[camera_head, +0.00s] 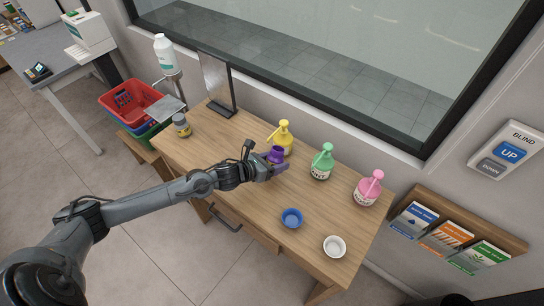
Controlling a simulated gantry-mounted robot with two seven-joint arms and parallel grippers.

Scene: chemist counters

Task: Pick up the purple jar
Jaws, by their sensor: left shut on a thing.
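The purple jar (277,154) is at the middle of the wooden table, just in front of the yellow pump bottle. My left arm reaches in from the left, and my left gripper (274,168) is shut on the jar. The gripper covers part of the jar's lower side. I cannot tell whether the jar touches the tabletop. My right gripper is not in view.
On the wooden table (200,155) stand yellow (284,138), green (322,163) and pink (368,189) pump bottles, a blue bowl (291,218), a white bowl (334,247) and a small grey-yellow jar (182,125). A dark upright panel (215,83) stands at the back.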

